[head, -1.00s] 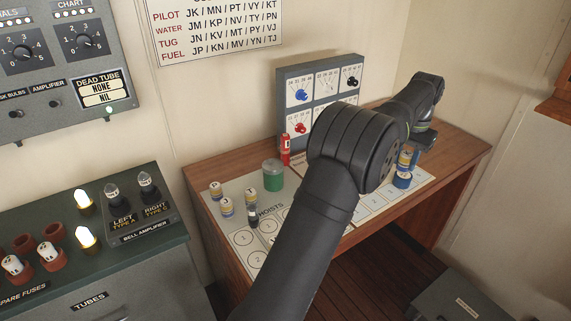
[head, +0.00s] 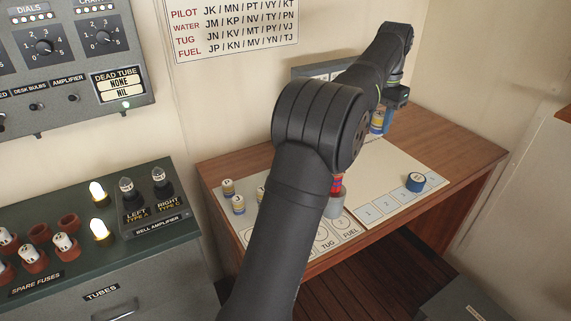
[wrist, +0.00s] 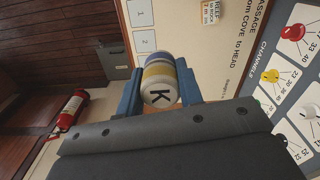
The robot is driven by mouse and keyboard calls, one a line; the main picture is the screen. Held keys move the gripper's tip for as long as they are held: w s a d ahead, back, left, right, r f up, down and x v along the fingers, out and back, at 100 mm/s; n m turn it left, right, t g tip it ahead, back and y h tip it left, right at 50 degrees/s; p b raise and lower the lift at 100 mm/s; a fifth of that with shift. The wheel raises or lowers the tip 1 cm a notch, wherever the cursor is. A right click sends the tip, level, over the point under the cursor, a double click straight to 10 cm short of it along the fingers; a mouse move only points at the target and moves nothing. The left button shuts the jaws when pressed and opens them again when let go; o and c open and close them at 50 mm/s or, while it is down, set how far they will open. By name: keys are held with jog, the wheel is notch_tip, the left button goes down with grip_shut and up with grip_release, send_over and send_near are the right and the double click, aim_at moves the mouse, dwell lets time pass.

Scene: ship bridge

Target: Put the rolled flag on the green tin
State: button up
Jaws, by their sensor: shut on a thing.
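My gripper (head: 387,120) is at the back right of the desk, raised above its top. It is shut on the rolled flag (head: 377,123), which has yellow, white and blue bands. In the wrist view the flag (wrist: 158,72) sits between the two blue fingers of my gripper (wrist: 160,86), its white end marked K facing the camera. The green tin is hidden behind my arm in the head view now. A blue tin (head: 415,183) stands on the numbered mat, below and to the right of my gripper, apart from the flag.
A grey tin (head: 335,208) with a red and blue roll (head: 337,184) on it stands near the desk's front. Several rolled flags, including one marked P (head: 228,186), stand at the left. A channel board (wrist: 290,75) with coloured knobs stands at the back.

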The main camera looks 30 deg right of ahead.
jog(key=w+a, duration=0.9)
jog(key=a, duration=0.4)
jog(key=w+a+f, duration=0.1)
jog(key=w+f, duration=0.2)
jog(key=f, duration=0.1)
jog(key=w+a+f, duration=0.1)
jog(key=w+f, duration=0.2)
jog(key=f, duration=0.1)
jog(key=w+a+f, duration=0.2)
jog(key=w+f, duration=0.2)
jog(key=shift+w+f, duration=0.2)
jog(key=shift+f, duration=1.95)
jog(key=shift+f, duration=0.2)
jog(key=o, duration=0.9)
jog(key=shift+o, duration=0.2)
